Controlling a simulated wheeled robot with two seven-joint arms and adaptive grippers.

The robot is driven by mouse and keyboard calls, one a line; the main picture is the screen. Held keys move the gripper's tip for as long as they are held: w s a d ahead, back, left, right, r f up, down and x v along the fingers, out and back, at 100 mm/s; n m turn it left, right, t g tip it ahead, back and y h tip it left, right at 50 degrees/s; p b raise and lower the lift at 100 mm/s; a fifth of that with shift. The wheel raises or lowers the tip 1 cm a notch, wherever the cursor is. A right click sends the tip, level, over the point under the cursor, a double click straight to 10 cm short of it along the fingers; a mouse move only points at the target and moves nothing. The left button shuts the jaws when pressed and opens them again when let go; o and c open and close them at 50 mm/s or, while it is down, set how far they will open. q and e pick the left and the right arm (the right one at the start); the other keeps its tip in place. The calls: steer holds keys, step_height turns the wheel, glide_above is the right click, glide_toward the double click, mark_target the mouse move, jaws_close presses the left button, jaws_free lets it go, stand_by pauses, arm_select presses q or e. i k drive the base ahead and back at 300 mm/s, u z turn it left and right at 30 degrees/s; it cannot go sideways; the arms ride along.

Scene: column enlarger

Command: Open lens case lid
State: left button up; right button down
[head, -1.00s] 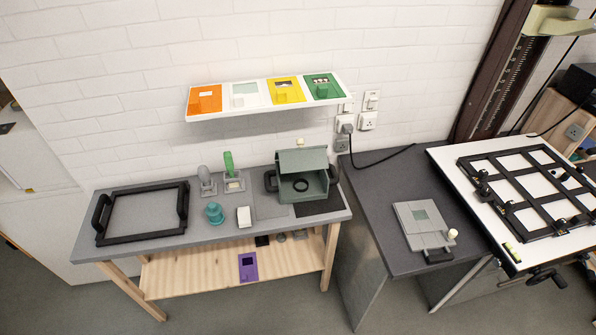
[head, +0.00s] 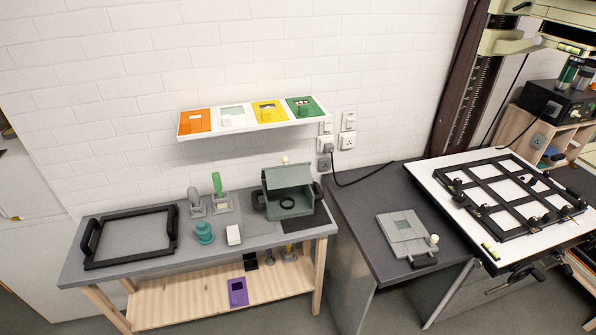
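What looks like the lens case is a grey-green box (head: 294,212) with dark side handles, in the head view on the right part of the grey workbench. Its lid (head: 288,176) appears raised and tilted along the back, and a dark ring (head: 287,204) shows below it at the box. How far the lid is open cannot be told at this size. Neither of my grippers is in view.
The workbench (head: 150,262) also holds a black frame (head: 130,263), a teal jar (head: 204,233), a white block (head: 233,235) and a green-handled tool (head: 217,184). A wall shelf (head: 245,131) hangs above. A dark table (head: 372,232) stands to the right.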

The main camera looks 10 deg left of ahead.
mark_target(285, 176)
steer(key=i, duration=0.4)
steer(key=u, duration=0.8)
